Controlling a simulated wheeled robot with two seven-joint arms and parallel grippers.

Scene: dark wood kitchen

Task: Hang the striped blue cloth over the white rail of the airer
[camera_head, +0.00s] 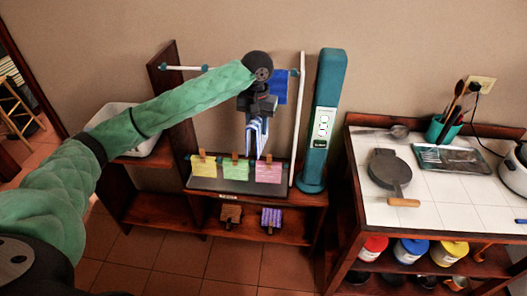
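The white rail (184,68) of the airer runs level across the wall above the shelf unit, with teal fittings on it. My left arm crosses in front and hides the middle of the rail. My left gripper (258,115) points down just in front of the rail, near its right part. It is shut on the striped blue cloth (256,138), which hangs down below the fingers in narrow blue and white folds. A plain blue cloth (281,87) hangs at the rail's right end, just right of the gripper. My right gripper is not in view.
Green, yellow and pink cards (235,170) stand on the shelf below the cloth. A tall teal tower (325,120) stands right of the airer. A white bin (125,128) is at left. A tiled counter (430,203) with a pan (388,170) is at right.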

